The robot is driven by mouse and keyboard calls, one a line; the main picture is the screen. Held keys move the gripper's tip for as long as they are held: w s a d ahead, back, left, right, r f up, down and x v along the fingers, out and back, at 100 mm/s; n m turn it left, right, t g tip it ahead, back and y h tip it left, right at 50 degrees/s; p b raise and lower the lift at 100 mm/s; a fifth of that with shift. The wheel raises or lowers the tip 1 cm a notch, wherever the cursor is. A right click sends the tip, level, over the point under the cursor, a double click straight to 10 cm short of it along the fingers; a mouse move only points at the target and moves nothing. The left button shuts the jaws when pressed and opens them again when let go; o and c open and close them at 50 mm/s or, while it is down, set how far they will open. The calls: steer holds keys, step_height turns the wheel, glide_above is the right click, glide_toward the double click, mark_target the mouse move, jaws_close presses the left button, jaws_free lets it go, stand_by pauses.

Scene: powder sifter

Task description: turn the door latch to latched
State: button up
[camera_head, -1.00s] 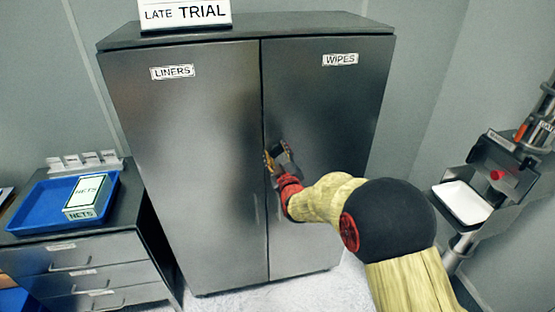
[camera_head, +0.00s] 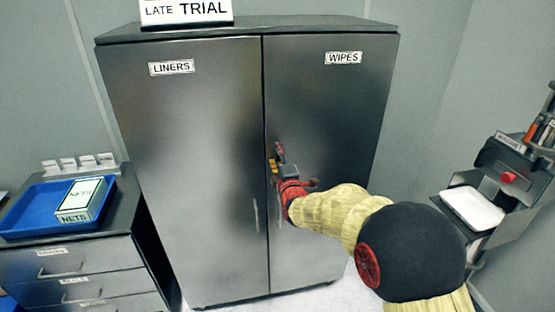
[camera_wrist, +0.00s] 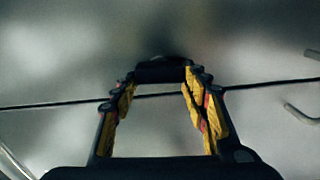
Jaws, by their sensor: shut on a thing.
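In the head view my gripper (camera_head: 278,162) is at the seam, about mid-height on the grey two-door cabinet (camera_head: 190,130). My gripper and wrist hide most of the latch there, so its exact angle is hard to tell. Both doors look closed.
Door handles (camera_head: 256,215) stand low beside the seam. A drawer unit (camera_head: 75,262) with a blue tray (camera_head: 28,215) and a NETS box (camera_head: 86,200) is at left. A machine with a white tray (camera_head: 473,208) stands at right.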

steer(key=shift+f+n, duration=0.15)
steer(key=shift+n, duration=0.35)
steer(key=o, duration=1.2)
steer(key=shift+c, duration=0.2)
steer(key=shift+s, duration=0.1)
steer(key=v, duration=1.1)
steer(key=shift+s, duration=0.35)
steer(key=shift+d, duration=0.1)
